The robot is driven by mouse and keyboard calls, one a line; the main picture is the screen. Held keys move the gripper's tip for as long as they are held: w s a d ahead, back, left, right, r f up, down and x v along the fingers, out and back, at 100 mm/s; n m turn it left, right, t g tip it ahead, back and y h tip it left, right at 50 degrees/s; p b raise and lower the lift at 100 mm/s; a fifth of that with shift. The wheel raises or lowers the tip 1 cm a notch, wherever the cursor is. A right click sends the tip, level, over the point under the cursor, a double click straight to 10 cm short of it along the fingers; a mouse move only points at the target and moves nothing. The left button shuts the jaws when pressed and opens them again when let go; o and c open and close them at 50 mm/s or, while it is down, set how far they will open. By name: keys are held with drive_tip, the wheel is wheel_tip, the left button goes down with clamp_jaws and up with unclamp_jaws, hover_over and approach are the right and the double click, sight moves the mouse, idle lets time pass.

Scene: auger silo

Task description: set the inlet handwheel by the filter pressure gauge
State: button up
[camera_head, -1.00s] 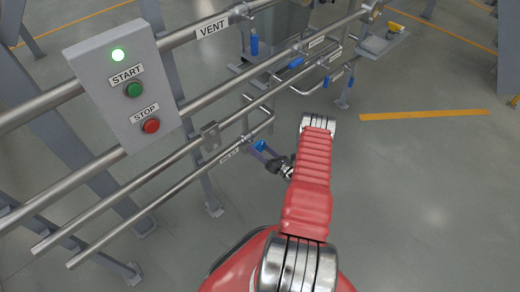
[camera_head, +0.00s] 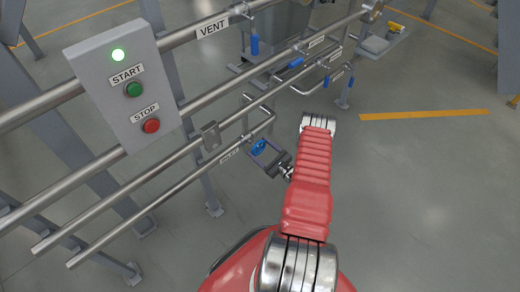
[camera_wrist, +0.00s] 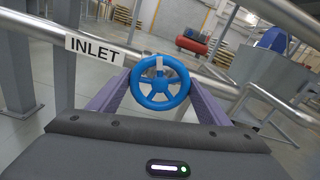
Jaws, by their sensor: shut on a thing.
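The blue inlet handwheel (camera_wrist: 160,86) faces me in the wrist view, with a white mark at its top. The INLET label (camera_wrist: 95,50) is on the pipe to its left. My gripper (camera_wrist: 160,78) has its two purple fingers on either side of the wheel's rim and is shut on it. I cannot make out a filter pressure gauge in either view.
A grey panel (camera_head: 122,85) with a lit green lamp, START and STOP buttons stands at the left. Pipes with a VENT label (camera_head: 212,27) and other blue handles run to the upper right. The floor (camera_head: 420,190) to the right is clear.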

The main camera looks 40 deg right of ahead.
drive_tip(key=n, duration=0.6)
drive_tip(key=shift+n, duration=0.3)
drive_tip(key=shift+a, duration=0.1)
drive_tip(key=shift+f, duration=0.1)
drive_tip(key=o, duration=1)
drive_tip(key=shift+o, duration=0.2)
drive_tip(key=s, duration=1.3)
drive_tip(key=shift+s+d, duration=0.2)
drive_tip(key=shift+s, duration=0.2)
